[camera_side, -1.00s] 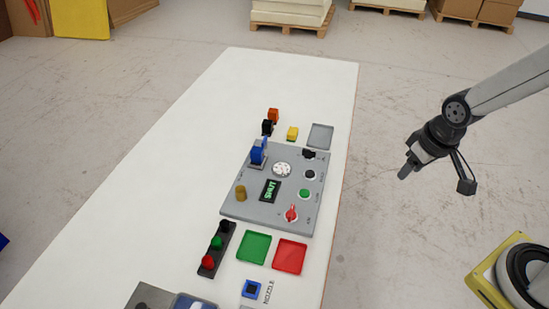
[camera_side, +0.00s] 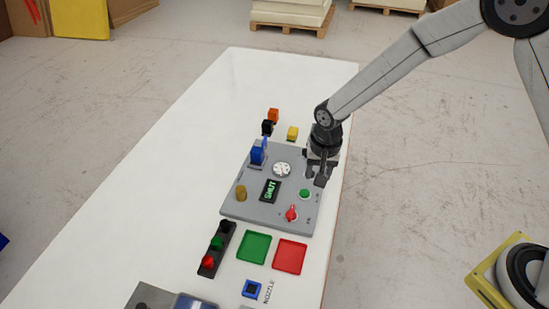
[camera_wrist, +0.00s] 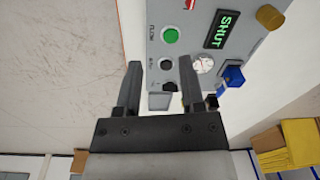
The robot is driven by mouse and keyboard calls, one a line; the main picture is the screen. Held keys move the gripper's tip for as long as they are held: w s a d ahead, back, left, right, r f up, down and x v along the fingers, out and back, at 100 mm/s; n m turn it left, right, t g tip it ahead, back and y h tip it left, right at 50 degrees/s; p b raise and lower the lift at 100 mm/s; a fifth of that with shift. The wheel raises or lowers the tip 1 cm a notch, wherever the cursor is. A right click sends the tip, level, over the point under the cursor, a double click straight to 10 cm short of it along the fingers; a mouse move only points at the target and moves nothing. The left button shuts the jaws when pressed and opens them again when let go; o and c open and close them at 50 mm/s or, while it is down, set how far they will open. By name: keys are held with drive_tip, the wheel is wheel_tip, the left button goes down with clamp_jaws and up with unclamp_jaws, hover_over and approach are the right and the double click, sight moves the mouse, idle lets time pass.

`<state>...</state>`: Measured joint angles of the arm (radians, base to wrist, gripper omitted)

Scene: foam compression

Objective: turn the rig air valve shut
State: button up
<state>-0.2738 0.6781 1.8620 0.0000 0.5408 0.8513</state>
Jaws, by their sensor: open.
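The grey rig panel (camera_side: 232,207) lies on the white table. A blue valve-like part (camera_side: 257,155) with a raised blue lever is at its left edge; it also shows in the wrist view (camera_wrist: 232,76). I cannot tell from any readable label which part is the air valve. A lit display (camera_side: 270,190) reads SHUT in green, also in the wrist view (camera_wrist: 221,29). A red pointer knob (camera_side: 291,214) is at the near right. My gripper (camera_side: 318,180) is open and empty over the panel's right side, hiding a black knob there. In the wrist view, my fingers (camera_wrist: 161,63) straddle that knob's place in the picture.
A green button (camera_side: 304,194), white dial (camera_side: 282,170) and brass knob (camera_side: 241,193) stand on the panel. Green (camera_side: 254,247) and red (camera_side: 289,256) trays lie nearer, beside a black rack (camera_side: 216,250). Orange (camera_side: 273,115) and yellow (camera_side: 292,133) blocks are behind. The table's left is clear.

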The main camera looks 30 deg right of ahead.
sight(291, 210)
drive_tip(key=a+f, duration=0.2)
drive_tip(key=w+a+f+m, duration=0.1)
drive_tip(key=f, duration=0.1)
drive_tip(key=w+a+f+m, duration=0.1)
drive_tip(key=a, duration=0.1)
drive_tip(key=shift+w+a+f+g, duration=0.15)
drive_tip(key=shift+a+f+g, duration=0.15)
drive_tip(key=shift+f+g, duration=0.1)
drive_tip(key=shift+f, duration=0.1)
drive_tip(key=shift+f, duration=3.8)
drive_tip(key=shift+c, duration=0.2)
clamp_jaws()
